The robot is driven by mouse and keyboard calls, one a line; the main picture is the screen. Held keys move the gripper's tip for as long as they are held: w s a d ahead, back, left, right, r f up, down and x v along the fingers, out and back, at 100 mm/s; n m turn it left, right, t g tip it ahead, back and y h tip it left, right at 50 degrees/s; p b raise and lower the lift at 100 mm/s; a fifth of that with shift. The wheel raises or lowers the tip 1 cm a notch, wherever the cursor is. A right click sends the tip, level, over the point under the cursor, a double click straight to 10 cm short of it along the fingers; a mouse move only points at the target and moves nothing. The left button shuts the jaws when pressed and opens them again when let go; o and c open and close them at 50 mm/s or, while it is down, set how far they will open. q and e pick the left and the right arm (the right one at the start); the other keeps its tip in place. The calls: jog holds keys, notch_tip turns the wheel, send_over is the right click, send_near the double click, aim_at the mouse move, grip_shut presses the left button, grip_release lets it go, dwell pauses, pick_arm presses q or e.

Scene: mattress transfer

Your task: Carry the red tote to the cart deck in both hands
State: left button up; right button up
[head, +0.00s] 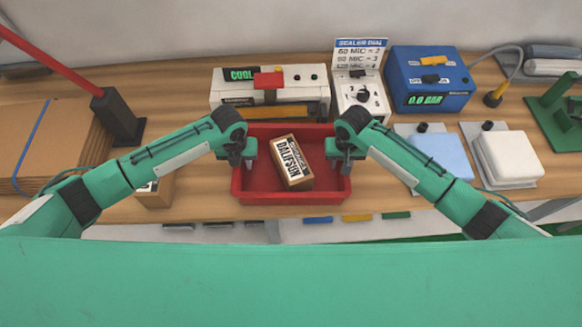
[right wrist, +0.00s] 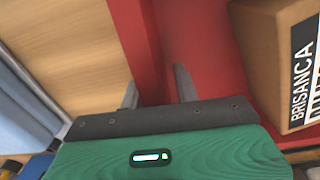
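The red tote (head: 271,196) sits on the wooden bench, level, with a brown box (head: 288,163) labelled DALIFSUN tilted inside it. My left gripper (head: 239,153) is at the tote's left wall, its fingers apart at the rim; the fingertips are partly hidden. My right gripper (head: 344,152) is at the right wall. In the right wrist view, the right gripper's fingers (right wrist: 157,92) are apart, one on each side of the tote wall (right wrist: 140,45), with a visible gap on the inner side. The cart deck cannot be made out.
Behind the tote stand a white sealer (head: 228,97), a dial unit (head: 350,100) and a blue gauge box (head: 405,66). Flat cardboard (head: 45,140) lies left, near a small brown box (head: 155,193). Pale blue (head: 440,152) and white (head: 508,158) pads lie right.

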pick_arm(q)
jog(key=shift+f, duration=0.45)
pick_arm(e)
jog(key=shift+f, duration=0.45)
pick_arm(q)
grip_shut()
pick_arm(e)
grip_shut()
